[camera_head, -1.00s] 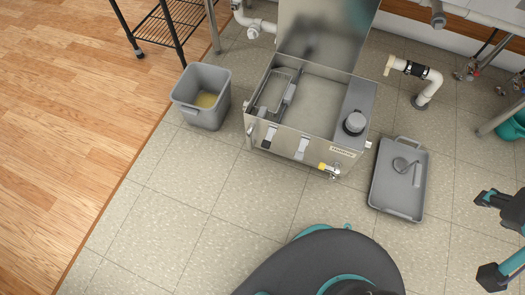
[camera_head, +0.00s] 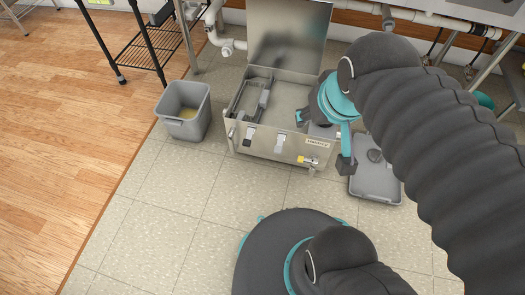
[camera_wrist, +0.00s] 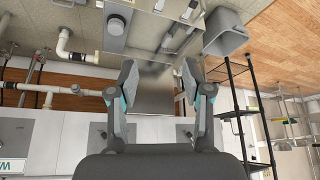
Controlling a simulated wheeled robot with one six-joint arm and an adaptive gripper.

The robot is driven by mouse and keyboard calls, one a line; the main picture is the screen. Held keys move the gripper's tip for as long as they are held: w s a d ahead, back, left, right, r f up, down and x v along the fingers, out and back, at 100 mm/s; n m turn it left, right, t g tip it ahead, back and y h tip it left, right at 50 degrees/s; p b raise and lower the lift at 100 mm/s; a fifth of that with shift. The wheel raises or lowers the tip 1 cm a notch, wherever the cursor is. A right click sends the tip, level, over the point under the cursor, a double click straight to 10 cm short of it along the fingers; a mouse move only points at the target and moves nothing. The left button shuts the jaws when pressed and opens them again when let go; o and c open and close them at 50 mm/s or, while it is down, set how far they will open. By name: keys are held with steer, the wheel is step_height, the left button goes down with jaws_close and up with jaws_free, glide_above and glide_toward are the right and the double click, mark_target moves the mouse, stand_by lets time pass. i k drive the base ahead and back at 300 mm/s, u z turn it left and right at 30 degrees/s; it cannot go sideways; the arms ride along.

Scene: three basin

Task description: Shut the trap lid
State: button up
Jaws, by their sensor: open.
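The steel trap (camera_head: 265,140) stands on the tiled floor with its lid (camera_head: 288,35) hinged up at the back, standing nearly upright. My gripper (camera_head: 323,141) is open and empty over the right front part of the trap, hiding its right side. In the wrist view, my gripper (camera_wrist: 158,78) has its fingers spread, with the lid (camera_wrist: 153,98) seen between and beyond them, apart from them. The trap (camera_wrist: 145,30) is at the top of that view. I cannot tell the exact distance to the lid.
A grey bucket (camera_head: 171,118) with yellowish contents stands left of the trap. A grey tray (camera_head: 374,183) lies on the floor at right. A black wire rack (camera_head: 140,50) stands at the back left. Pipes (camera_head: 228,44) run behind.

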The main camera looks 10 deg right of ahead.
mark_target(289, 35)
steer(key=u, duration=0.5)
steer(key=k, duration=0.6)
steer(key=u, duration=0.55)
steer(key=i, duration=0.6)
steer(key=z, duration=0.9)
steer(key=i, duration=0.65)
steer(key=z, duration=0.55)
